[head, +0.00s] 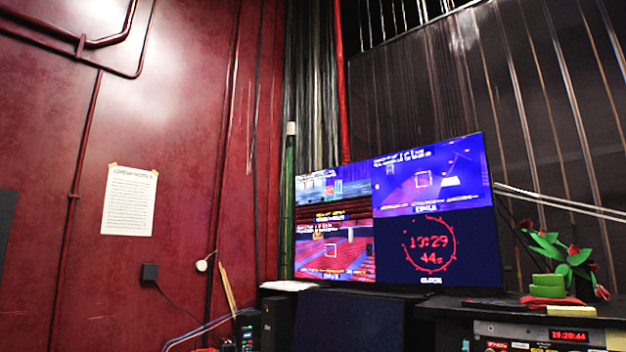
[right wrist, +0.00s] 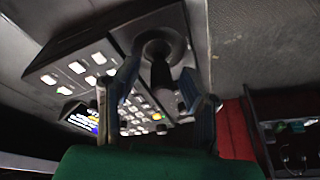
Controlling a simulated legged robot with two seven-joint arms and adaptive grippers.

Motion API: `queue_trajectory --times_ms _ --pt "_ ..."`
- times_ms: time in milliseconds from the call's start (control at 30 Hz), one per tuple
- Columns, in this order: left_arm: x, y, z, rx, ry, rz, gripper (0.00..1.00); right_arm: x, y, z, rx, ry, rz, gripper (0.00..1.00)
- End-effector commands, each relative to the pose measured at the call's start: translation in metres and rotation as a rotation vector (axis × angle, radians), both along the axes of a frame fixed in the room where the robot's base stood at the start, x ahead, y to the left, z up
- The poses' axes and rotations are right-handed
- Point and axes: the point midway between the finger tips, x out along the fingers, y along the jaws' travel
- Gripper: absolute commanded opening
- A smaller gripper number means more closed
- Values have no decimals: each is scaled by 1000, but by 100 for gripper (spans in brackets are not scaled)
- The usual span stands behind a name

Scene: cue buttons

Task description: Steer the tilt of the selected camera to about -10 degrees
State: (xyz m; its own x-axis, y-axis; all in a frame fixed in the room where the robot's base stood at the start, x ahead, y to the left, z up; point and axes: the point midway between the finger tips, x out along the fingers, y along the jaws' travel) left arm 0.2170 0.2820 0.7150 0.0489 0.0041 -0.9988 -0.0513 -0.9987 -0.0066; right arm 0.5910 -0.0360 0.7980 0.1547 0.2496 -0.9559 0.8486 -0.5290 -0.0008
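In the right wrist view a dark control panel (right wrist: 68,70) carries rows of pale, lit buttons. A black joystick (right wrist: 160,75) rises from a round socket at the panel's end. My right gripper (right wrist: 158,92) has its fingers spread on either side of the joystick, and I cannot tell whether they touch it. A small lit display (right wrist: 82,118) sits at the panel's lower left. In the head view a large screen (head: 437,257) shows camera pictures and a red clock. The text on the pictures is too small to read for tilt. My left gripper is not in view.
A dark desk (head: 470,308) holds a plant with red flowers (head: 565,258), a green and red stack (head: 547,285) and rack equipment with a red clock readout (head: 568,335). A paper notice (head: 129,200) hangs on the red wall. A dark speaker-like box (head: 277,322) stands beside the screen.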

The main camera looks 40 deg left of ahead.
Motion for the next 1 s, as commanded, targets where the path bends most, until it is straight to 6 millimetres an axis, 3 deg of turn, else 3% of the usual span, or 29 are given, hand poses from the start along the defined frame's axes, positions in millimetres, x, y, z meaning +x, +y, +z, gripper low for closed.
queue_trajectory --times_ms 800,1000 --pt "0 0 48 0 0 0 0 0 0 68 0 0 0 36" --pt "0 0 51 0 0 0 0 0 0 73 0 0 0 36"
